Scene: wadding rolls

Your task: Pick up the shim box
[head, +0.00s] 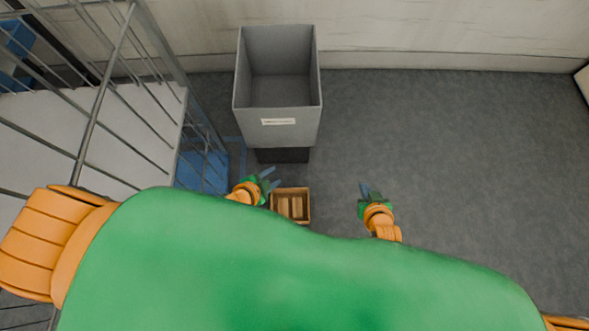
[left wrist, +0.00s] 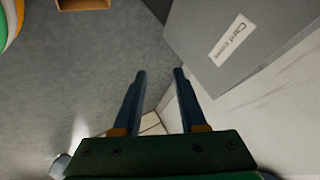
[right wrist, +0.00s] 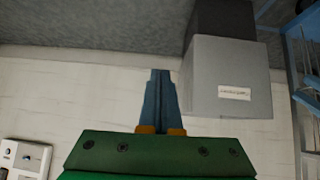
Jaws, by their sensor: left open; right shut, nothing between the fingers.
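The shim box appears to be the small open wooden box (head: 307,207) low in the middle of the head view, with light wooden pieces inside. Part of a wooden box edge also shows at the top of the left wrist view (left wrist: 84,5). My left gripper (head: 270,177) is open and empty, just up and left of the box in the head view, apart from it as far as I can tell. It also shows in the left wrist view (left wrist: 159,72). My right gripper (head: 366,190) is to the right of the box, shut and empty, as the right wrist view (right wrist: 160,76) shows.
A tall grey bin (head: 278,130) with a white label stands beyond the box on a dark base. A metal cage (head: 130,80) and a blue crate-like object (head: 203,172) are at left. The grey floor at right (head: 450,150) is clear up to the wall.

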